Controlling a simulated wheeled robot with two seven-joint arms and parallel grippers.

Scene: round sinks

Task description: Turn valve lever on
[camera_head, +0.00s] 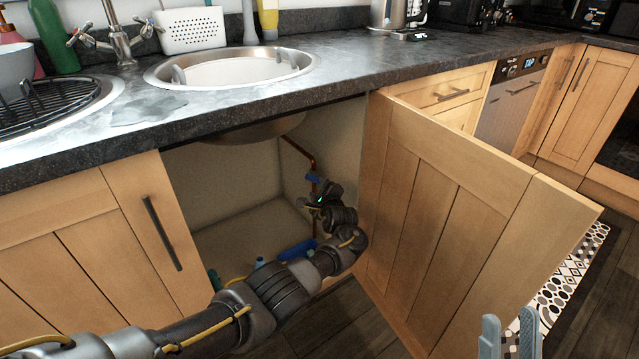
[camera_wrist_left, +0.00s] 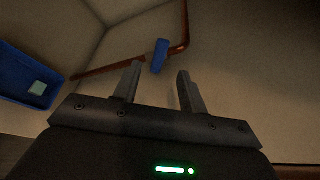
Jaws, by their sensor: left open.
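The valve has a blue lever (camera_head: 313,179) on a copper pipe (camera_head: 300,150) inside the open cabinet under the sink. My left gripper (camera_head: 316,194) is inside the cabinet, close to the lever. In the left wrist view, the blue lever (camera_wrist_left: 158,56) shows just beyond the open fingertips (camera_wrist_left: 159,70), nearer the left finger. The copper pipe (camera_wrist_left: 182,30) bends next to it. I cannot tell whether a finger touches the lever. My right gripper (camera_head: 510,335) is at the bottom right, fingers apart, outside the cabinet.
The open cabinet door (camera_head: 450,210) stands to the right of my left arm. The sink bowl (camera_head: 255,130) hangs above it. A blue object (camera_head: 297,250) lies on the cabinet floor. In the left wrist view, a blue box-like object (camera_wrist_left: 25,80) is at left.

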